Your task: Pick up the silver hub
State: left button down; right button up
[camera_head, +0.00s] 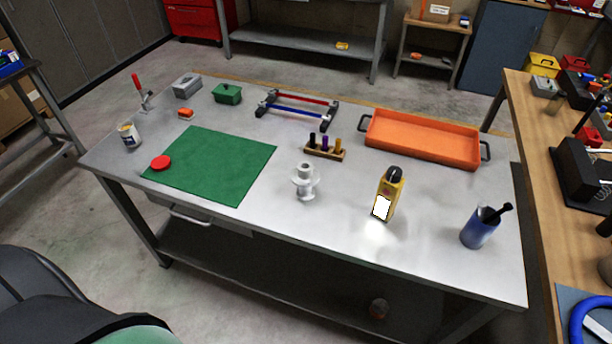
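The silver hub (306,183) is a pale, shiny flanged piece with a narrower neck on top. It stands upright near the front middle of the grey metal table (265,218), apart from the things around it. It is fully visible. Neither my left nor my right gripper shows in the head view, and nothing is touching the hub.
A green mat (215,175) with a red disc (160,162) lies left of the hub. A small peg rack (325,153) stands just behind it. A yellow device (388,195) and blue cup (480,229) stand right. An orange tray (423,139) is behind.

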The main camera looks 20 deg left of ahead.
aim_at(305, 176)
jog(key=k+l+z, duration=0.15)
jog(key=k+z, duration=0.3)
jog(key=k, duration=0.4)
